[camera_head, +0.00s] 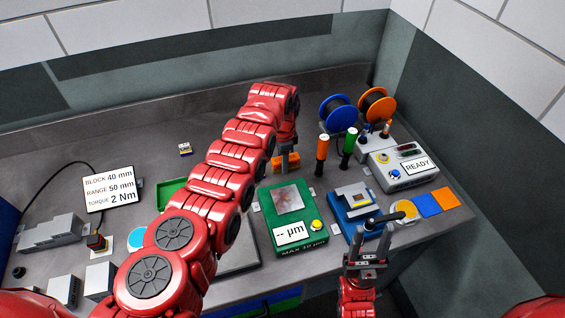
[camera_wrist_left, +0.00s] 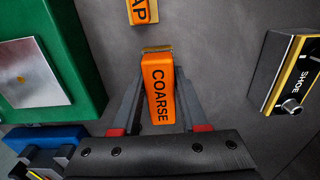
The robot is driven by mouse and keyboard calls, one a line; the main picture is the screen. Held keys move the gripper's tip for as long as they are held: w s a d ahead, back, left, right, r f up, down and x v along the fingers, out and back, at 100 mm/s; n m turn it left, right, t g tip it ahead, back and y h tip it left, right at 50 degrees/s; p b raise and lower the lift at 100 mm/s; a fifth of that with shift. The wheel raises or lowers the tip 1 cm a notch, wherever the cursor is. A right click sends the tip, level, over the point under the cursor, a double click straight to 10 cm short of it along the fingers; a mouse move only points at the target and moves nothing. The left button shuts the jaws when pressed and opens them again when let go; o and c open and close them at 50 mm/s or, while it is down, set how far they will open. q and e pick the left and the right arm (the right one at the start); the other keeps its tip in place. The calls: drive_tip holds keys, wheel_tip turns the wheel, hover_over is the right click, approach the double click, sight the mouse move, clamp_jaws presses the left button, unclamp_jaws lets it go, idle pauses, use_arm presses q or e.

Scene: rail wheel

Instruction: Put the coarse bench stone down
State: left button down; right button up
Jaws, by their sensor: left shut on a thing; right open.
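My left gripper (camera_wrist_left: 160,115) is shut on the coarse bench stone (camera_wrist_left: 158,88), an orange block marked COARSE with a tan strip at its far end. In the left wrist view, another orange block (camera_wrist_left: 142,11), marked AP where visible, lies just beyond it. In the head view, my left gripper (camera_head: 286,150) is at the back of the bench, with orange (camera_head: 306,161) showing beside it. I cannot tell whether the held stone touches the bench. My right gripper (camera_head: 369,243) is open and empty at the front of the bench, by the blue fixture (camera_head: 338,220).
A green device (camera_head: 275,228) with a grey plate stands in front of my left gripper. Orange and green handles (camera_head: 322,150), spools (camera_head: 338,113) and a READY box (camera_head: 405,172) stand to the right. A SHOE box (camera_wrist_left: 292,75) is in the wrist view. Grey bench surface (camera_wrist_left: 215,40) lies between.

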use_arm(q)
drive_tip(key=shift+s+f, duration=0.35)
drive_tip(key=shift+f, duration=0.15)
drive_tip(key=shift+c, duration=2.2)
unclamp_jaws()
drive_tip(key=shift+f, duration=0.15)
drive_tip(key=shift+s+f, duration=0.15)
drive_tip(key=shift+s+f+g, duration=0.2)
drive_tip(key=shift+s+g, duration=0.05)
drive_tip(key=shift+g, duration=0.05)
drive_tip(key=shift+r, duration=0.15)
drive_tip(key=r+p, duration=0.1)
drive_tip(key=r, duration=0.1)
drive_tip(key=r+p, duration=0.2)
drive_tip(key=w+r+p, duration=0.1)
drive_tip(key=r, duration=0.1)
drive_tip(key=shift+w+r+p, duration=0.1)
drive_tip(key=shift+r+p, duration=0.3)
wheel_tip(320, 180, up, 6)
drive_tip(key=shift+w+r, duration=0.15)
drive_tip(key=shift+r, duration=0.4)
